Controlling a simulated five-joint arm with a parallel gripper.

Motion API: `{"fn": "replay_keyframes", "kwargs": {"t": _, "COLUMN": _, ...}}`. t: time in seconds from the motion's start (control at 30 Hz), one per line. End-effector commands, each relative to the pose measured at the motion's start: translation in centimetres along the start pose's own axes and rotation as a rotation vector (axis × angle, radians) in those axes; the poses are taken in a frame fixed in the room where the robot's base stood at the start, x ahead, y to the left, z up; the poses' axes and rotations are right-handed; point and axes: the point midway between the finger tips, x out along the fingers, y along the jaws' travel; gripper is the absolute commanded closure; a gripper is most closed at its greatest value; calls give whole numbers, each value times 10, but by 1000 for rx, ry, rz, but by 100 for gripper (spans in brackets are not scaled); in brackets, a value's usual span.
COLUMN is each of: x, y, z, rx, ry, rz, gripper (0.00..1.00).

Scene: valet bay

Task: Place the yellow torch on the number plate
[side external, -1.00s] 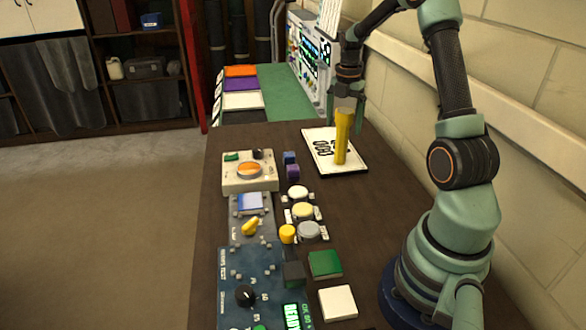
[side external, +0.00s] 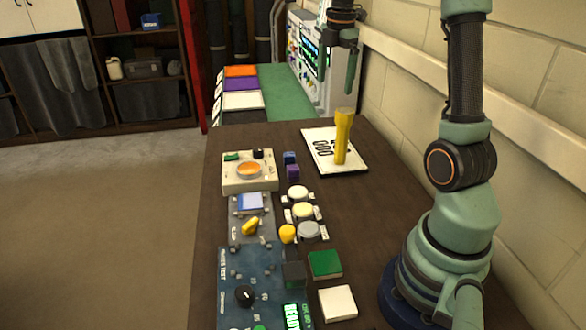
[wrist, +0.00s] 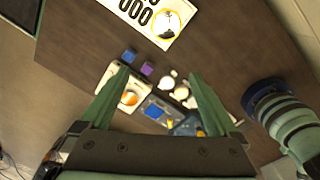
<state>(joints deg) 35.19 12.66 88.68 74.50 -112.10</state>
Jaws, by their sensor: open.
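The yellow torch (side external: 342,137) stands upright on the white number plate (side external: 318,146), toward its right side, in the side view. In the wrist view the torch (wrist: 165,24) is seen from above on the number plate (wrist: 134,10), near the top edge. My gripper (side external: 340,68) is raised above and behind the torch, apart from it. Its two green fingers are spread with nothing between them, as the wrist view shows (wrist: 158,84).
Left of the plate stand a cream box with an orange dial (side external: 249,172), small blue and purple blocks (side external: 292,170) and several round buttons (side external: 303,211). Green (side external: 325,264) and white (side external: 338,302) squares lie nearer. The brown table right of the buttons is clear.

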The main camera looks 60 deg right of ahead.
Motion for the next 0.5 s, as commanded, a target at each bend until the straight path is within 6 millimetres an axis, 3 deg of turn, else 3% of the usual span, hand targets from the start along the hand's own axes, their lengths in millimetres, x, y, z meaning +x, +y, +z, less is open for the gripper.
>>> {"fn": "replay_keyframes", "kwargs": {"t": 0.03, "x": -8, "y": -3, "z": -22, "rx": 66, "ry": -6, "rz": 30, "gripper": 4}}
{"fn": "replay_keyframes", "kwargs": {"t": 0.2, "x": -23, "y": -22, "z": -87, "rx": 367, "ry": 11, "rz": 128, "gripper": 4}}
{"fn": "replay_keyframes", "kwargs": {"t": 0.5, "x": -25, "y": -77, "z": -179, "rx": 896, "ry": 175, "rz": 259, "gripper": 4}}
